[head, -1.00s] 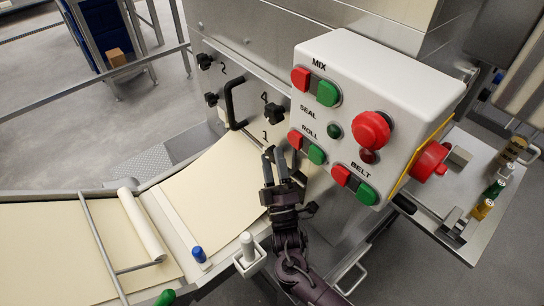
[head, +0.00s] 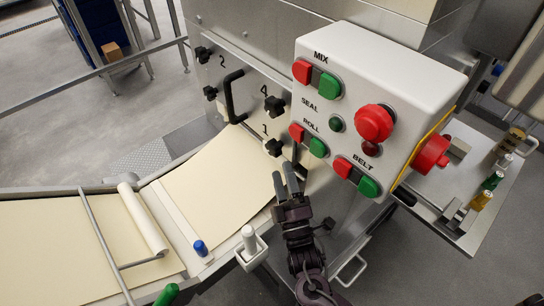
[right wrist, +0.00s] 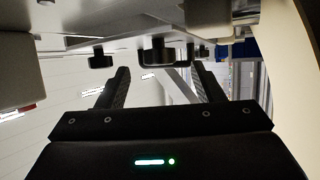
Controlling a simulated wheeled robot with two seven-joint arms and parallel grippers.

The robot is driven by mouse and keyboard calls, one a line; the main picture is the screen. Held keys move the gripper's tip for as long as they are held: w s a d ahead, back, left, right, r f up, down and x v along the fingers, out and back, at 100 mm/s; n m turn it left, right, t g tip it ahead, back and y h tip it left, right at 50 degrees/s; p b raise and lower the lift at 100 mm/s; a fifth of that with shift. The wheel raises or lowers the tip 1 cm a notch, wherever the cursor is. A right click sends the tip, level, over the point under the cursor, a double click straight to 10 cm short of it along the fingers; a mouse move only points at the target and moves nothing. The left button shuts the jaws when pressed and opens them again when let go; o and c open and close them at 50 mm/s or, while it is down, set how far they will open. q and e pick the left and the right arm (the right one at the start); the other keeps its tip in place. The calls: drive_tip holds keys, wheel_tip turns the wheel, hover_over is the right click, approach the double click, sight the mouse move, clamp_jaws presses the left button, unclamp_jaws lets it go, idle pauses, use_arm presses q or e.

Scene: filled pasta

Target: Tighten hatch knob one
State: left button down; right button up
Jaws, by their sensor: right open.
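Hatch knob one (head: 273,147) is a black lobed knob beside the label "1" at the lower right of the steel hatch (head: 240,65). My right gripper (head: 284,172) is open and empty, just below and in front of that knob, with a gap between them. In the right wrist view, a black knob (right wrist: 157,50) stands ahead, between and beyond the open fingers (right wrist: 160,88); it appears to be knob one. Knob four (head: 274,105) sits above knob one. Knob two (head: 203,54) and another knob (head: 210,92) are on the hatch's left side. My left gripper is not seen.
A black bar handle (head: 231,97) stands out from the hatch. The white control box (head: 385,75) with red and green buttons overhangs just right of knob one. A pale dough sheet (head: 215,180) lies below left. A side shelf (head: 475,215) with small bottles is at the right.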

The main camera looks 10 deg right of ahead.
sight(275, 156)
drive_tip(key=shift+s+a+r+n+g+p, duration=0.1)
drive_tip(key=shift+s+r+n+g+p, duration=0.1)
drive_tip(key=shift+r+n+g, duration=0.25)
drive_tip(key=shift+s+a+r+n+g+p, duration=0.15)
drive_tip(key=shift+r+n+g+p, duration=0.1)
drive_tip(key=shift+r+g, duration=0.25)
drive_tip(key=shift+w+g, duration=0.15)
drive_tip(key=shift+g, duration=0.1)
drive_tip(key=x, duration=0.7)
drive_tip(key=shift+w+p, duration=0.15)
drive_tip(key=shift+p, duration=0.2)
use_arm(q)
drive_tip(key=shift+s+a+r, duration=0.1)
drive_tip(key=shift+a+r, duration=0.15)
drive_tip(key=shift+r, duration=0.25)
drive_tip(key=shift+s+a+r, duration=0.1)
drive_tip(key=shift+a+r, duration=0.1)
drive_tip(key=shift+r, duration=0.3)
